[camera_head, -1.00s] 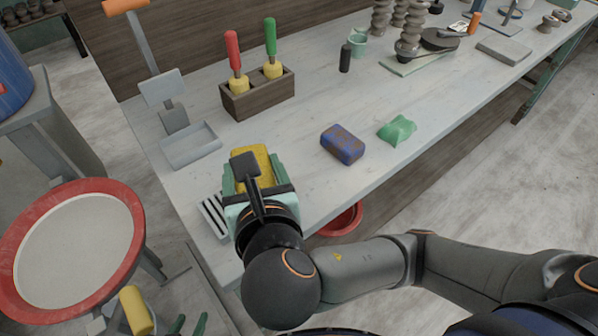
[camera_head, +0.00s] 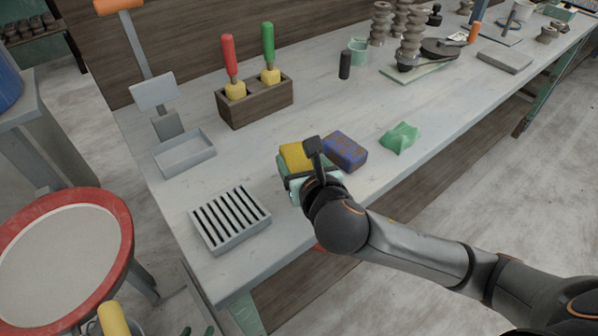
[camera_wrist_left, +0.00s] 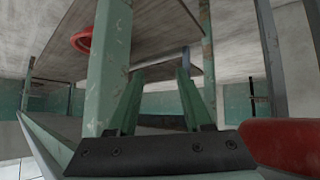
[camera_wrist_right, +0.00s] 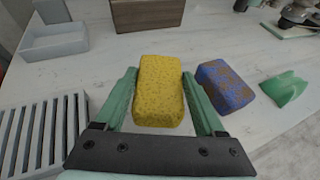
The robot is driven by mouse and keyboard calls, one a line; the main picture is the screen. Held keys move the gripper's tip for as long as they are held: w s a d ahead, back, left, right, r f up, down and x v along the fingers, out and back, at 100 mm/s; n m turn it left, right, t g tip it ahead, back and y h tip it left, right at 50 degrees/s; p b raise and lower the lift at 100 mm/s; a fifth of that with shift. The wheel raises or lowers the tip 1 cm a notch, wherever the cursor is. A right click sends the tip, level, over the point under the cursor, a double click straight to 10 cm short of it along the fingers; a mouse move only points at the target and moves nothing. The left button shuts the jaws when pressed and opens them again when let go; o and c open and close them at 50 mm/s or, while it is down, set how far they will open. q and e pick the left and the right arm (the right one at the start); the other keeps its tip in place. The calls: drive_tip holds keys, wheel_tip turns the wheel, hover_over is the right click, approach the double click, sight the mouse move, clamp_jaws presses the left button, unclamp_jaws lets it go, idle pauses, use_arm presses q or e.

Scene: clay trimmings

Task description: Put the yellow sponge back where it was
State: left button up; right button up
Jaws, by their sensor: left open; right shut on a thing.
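The yellow sponge (camera_head: 296,157) is in my right gripper (camera_head: 305,172), left of a blue-and-brown block. In the right wrist view the sponge (camera_wrist_right: 158,92) sits lengthwise between the two green fingers (camera_wrist_right: 158,80), which are shut on its sides. It is over the bench top; I cannot tell whether it touches the surface. My left gripper (camera_wrist_left: 155,100) is open and empty in the left wrist view, low beside the bench's green legs. Only its green fingertips (camera_head: 197,331) show at the bottom edge of the head view.
A grey slatted rack (camera_head: 231,243) and a shallow grey tray (camera_head: 185,153) stand at the left. The blue-and-brown block (camera_head: 346,150) and a green lump (camera_head: 400,138) lie to the right. A wooden holder (camera_head: 255,104) with red- and green-handled tools stands behind. The bench between is clear.

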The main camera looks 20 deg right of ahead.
wheel_tip(320, 180, down, 2)
drive_tip(key=shift+a+f, duration=0.1)
drive_tip(key=shift+f, duration=0.15)
drive_tip(key=shift+f, duration=0.2)
drive_tip(key=o, duration=1.4)
drive_tip(key=shift+o, duration=0.2)
